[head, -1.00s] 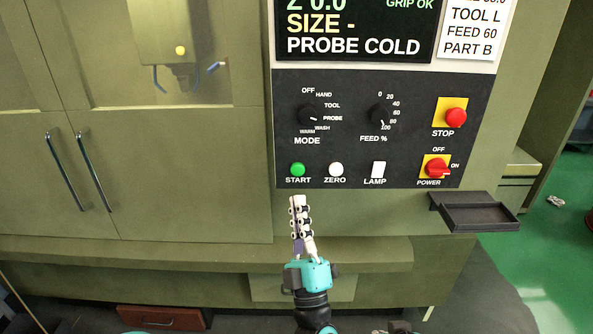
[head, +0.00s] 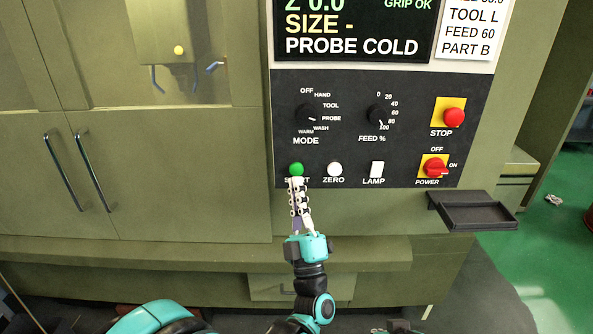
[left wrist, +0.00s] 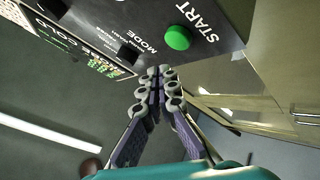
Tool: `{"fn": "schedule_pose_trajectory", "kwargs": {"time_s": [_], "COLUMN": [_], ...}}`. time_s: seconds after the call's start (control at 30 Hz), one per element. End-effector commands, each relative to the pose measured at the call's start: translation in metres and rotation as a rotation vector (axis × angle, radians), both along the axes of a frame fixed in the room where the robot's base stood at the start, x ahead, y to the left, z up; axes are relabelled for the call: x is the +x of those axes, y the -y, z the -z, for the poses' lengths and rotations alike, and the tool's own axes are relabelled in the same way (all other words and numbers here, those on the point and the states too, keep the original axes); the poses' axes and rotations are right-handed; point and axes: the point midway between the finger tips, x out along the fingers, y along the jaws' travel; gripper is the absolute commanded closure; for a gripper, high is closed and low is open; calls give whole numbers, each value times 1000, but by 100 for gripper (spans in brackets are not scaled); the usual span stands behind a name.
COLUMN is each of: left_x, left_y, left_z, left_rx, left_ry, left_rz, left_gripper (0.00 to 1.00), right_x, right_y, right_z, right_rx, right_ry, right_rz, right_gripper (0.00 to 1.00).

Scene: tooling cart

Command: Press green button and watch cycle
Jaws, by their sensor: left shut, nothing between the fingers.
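The green START button (head: 296,169) is at the lower left of the black control panel (head: 350,150). It also shows in the left wrist view (left wrist: 178,38), clear of the fingers. My left gripper (head: 296,182) is shut and empty, its fingertips just below the green button and covering part of the START label. In the left wrist view the closed fingertips (left wrist: 160,70) point toward the panel, with a gap in the picture to the button. Contact cannot be told. The screen (head: 352,30) above reads SIZE - and PROBE COLD. My right gripper is not in view.
The red STOP button (head: 454,117) and red POWER knob (head: 435,167) are further right. A dark tray (head: 478,211) juts out at lower right. Cabinet doors with handles (head: 94,170) are left.

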Motion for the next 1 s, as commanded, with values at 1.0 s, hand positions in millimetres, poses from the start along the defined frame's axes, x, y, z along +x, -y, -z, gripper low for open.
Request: {"fn": "schedule_pose_trajectory", "kwargs": {"time_s": [1.0], "left_x": [21], "left_y": [0], "left_z": [0], "left_rx": [0], "left_ry": [0], "left_rz": [0], "left_gripper": [100], "right_x": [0], "right_y": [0], "right_z": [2], "right_rx": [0], "right_ry": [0], "right_rz": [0], "right_gripper": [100]}}
